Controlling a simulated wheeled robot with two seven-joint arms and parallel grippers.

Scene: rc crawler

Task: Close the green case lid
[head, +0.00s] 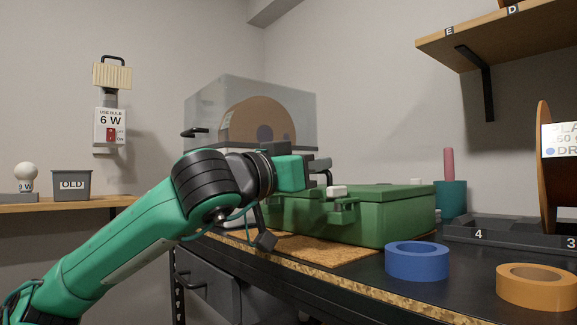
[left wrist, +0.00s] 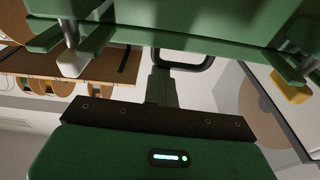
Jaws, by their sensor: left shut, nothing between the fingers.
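The green case (head: 395,222) sits on the worktop, right of centre in the head view. Its lid (head: 390,191) lies low over the body; a small gap at the seam cannot be ruled out. My left gripper (head: 322,166) is shut and empty at the case's left end, just above lid height. It hides part of the lid there, and contact cannot be told. In the left wrist view, the green case (left wrist: 200,28) fills the top, with a black loop handle (left wrist: 205,62) close to my shut fingers (left wrist: 161,84). My right gripper is not in view.
The case stands on a brown cork mat (head: 325,249). A blue tape roll (head: 417,262) and an orange tape roll (head: 537,289) lie to the front right. A clear box (head: 300,105) stands behind. A dark tray (head: 480,234) and a teal cup (head: 452,197) are at right.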

